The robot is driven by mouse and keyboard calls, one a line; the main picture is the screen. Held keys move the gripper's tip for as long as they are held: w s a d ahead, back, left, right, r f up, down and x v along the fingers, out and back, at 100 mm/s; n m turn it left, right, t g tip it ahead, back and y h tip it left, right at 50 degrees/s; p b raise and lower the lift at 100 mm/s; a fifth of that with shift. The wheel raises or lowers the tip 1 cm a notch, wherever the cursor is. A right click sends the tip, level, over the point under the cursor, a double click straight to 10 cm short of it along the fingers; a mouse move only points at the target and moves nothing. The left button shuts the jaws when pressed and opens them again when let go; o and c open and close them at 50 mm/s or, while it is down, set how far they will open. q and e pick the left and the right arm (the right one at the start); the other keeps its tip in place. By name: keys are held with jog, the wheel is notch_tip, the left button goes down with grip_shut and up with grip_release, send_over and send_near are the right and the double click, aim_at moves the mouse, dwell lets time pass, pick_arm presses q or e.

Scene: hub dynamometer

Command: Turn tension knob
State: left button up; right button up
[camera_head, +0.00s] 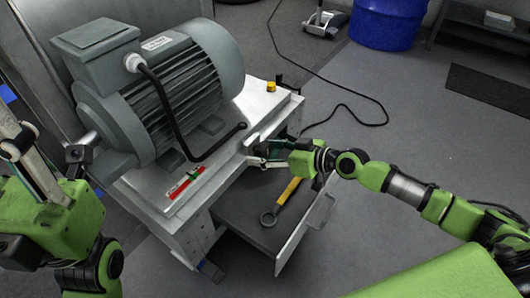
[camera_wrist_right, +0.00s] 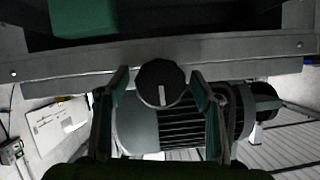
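The tension knob (camera_wrist_right: 160,83) is round and black with a pale pointer line, on the metal front edge in the right wrist view. My right gripper (camera_wrist_right: 159,88) has its two fingers apart, one on each side of the knob, with visible gaps between finger and knob. In the head view my right gripper (camera_head: 262,156) is at the front edge of the bench (camera_head: 233,158), above the open drawer; the knob cannot be made out there.
A large grey motor (camera_head: 170,92) with a black cable stands on the bench. The open drawer (camera_head: 248,208) holds a yellow-handled ring wrench (camera_head: 282,203). A yellow button (camera_head: 271,86) sits at the bench's far corner. A blue barrel (camera_head: 387,22) stands behind on open floor.

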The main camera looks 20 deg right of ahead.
jog(key=shift+s, duration=0.1)
jog(key=v, duration=1.2)
jog(key=shift+r, duration=0.1)
dwell(0.5)
